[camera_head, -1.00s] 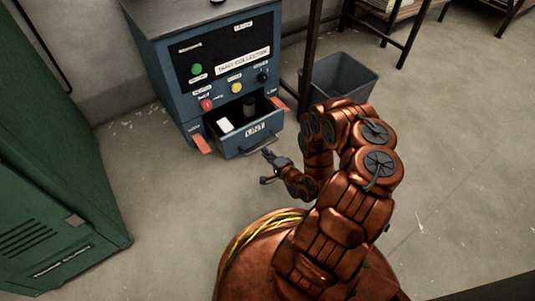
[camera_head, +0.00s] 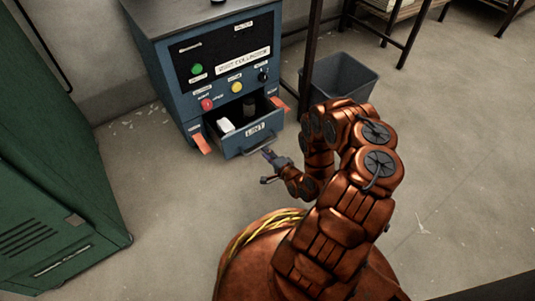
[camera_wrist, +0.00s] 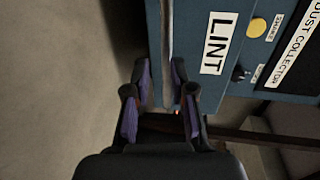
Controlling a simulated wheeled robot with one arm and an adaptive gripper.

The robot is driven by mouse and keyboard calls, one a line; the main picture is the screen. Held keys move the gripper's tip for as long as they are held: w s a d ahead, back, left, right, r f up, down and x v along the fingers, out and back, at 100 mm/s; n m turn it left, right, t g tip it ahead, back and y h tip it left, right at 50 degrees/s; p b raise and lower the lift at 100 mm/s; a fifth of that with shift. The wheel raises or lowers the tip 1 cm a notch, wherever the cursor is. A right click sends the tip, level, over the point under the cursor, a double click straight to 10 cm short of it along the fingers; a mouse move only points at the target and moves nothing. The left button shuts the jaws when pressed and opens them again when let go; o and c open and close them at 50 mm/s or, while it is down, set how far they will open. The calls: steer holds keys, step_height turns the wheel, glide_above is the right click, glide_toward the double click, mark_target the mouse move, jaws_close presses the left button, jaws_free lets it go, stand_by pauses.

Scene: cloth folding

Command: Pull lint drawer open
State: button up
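The lint drawer (camera_head: 233,145) is a blue drawer low on the blue dust collector, with a "LINT" label, and it stands open. A white item and a dark cylinder show inside it. Its grey bar handle (camera_head: 258,146) is on the front face. My gripper (camera_head: 266,167) is just in front of the handle, low over the floor. In the wrist view my gripper (camera_wrist: 160,88) has its two purple-padded fingers apart. The handle bar (camera_wrist: 167,50) runs down toward the gap between them, close to the right finger. I cannot tell whether they touch.
The dust collector (camera_head: 182,57) has coloured buttons and orange tabs beside the drawer. A grey bin (camera_head: 345,82) stands to its right, next to a dark metal post. A green cabinet (camera_head: 65,170) is at the left.

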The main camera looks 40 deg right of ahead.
steer(key=shift+o, duration=0.8)
steer(key=shift+r, duration=0.1)
step_height(320, 180, up, 10)
stand_by(0.5)
stand_by(0.3)
